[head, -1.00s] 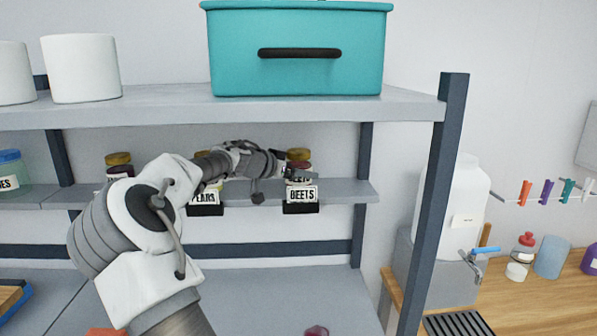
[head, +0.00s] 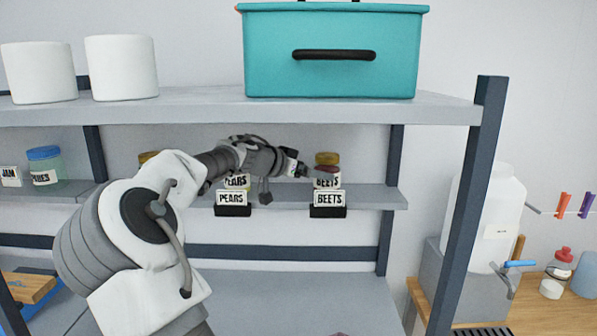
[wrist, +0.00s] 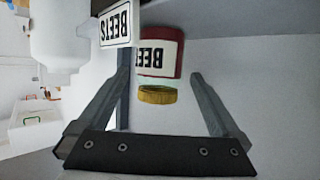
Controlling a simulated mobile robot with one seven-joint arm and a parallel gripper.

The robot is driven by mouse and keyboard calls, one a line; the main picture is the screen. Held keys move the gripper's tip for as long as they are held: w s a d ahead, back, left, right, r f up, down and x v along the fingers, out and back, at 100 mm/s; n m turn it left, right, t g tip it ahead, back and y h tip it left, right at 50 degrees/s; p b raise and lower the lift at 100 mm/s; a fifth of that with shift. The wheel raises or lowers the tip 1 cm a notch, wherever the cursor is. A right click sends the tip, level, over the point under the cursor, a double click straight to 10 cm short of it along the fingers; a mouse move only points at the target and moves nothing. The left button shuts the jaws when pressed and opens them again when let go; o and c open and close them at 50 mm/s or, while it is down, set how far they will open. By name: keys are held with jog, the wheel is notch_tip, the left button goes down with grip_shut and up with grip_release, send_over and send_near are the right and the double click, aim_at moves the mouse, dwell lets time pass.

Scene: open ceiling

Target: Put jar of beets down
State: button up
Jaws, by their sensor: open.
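The jar of beets (head: 326,182) stands upright on the middle shelf, behind the small BEETS sign (head: 329,198). It has a gold lid, dark red contents and a white label. In the wrist view, which is upside down, the jar (wrist: 160,55) and its lid show between the two spread fingers, with a gap beside each. My gripper (wrist: 160,80) is open and holds nothing. In the head view my gripper (head: 299,168) is just left of the jar at about lid height, and its far finger is hard to make out.
A PEARS jar (head: 237,182) and its sign (head: 231,198) stand to the left, partly behind my arm. The upper shelf (head: 200,107), with a teal bin (head: 330,70), overhangs the jars. A dark post (head: 465,200) rises at right.

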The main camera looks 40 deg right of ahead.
jog(key=v, duration=0.5)
jog(key=shift+a+r, duration=0.15)
jog(key=shift+a, duration=0.2)
dwell(0.3)
